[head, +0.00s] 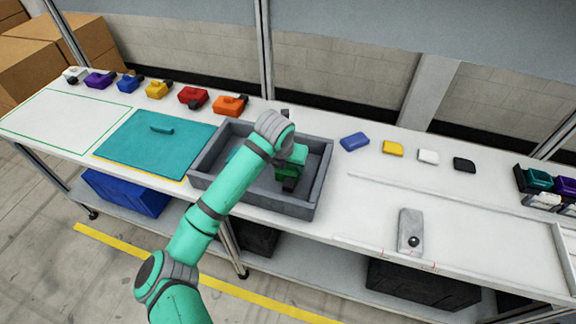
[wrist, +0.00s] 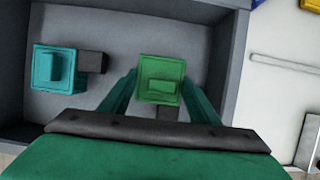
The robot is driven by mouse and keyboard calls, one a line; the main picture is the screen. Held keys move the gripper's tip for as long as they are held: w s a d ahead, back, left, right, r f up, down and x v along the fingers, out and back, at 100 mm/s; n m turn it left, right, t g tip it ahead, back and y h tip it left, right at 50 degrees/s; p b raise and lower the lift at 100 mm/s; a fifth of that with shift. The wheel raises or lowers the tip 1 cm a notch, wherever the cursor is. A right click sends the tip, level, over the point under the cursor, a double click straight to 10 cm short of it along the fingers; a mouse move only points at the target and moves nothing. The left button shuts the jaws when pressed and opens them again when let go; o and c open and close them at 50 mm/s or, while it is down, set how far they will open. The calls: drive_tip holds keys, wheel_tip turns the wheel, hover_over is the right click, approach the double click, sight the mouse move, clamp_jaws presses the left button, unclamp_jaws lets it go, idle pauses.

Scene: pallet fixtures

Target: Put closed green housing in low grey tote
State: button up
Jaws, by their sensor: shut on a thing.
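The low grey tote (head: 318,190) stands on the bench in the middle of the head view. Its grey wall and floor fill much of the wrist view (wrist: 232,65). My gripper (wrist: 160,88) is shut on the green housing (wrist: 162,70), with one finger on each side. In the head view the green housing (head: 297,157) is within the tote's outline, toward its right side, partly hidden by my arm. I cannot tell whether it touches the tote floor. A dark block shows at its near side.
A teal housing (wrist: 58,70) with a dark block lies in the tote to the left. Several coloured housings, including an orange one (head: 230,106), line the back. A blue lid (head: 354,141) lies to the right.

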drive_tip(key=shift+f, duration=0.2)
drive_tip(key=o, duration=1.2)
drive_tip(key=shift+f, duration=0.1)
drive_tip(key=v, duration=1.2)
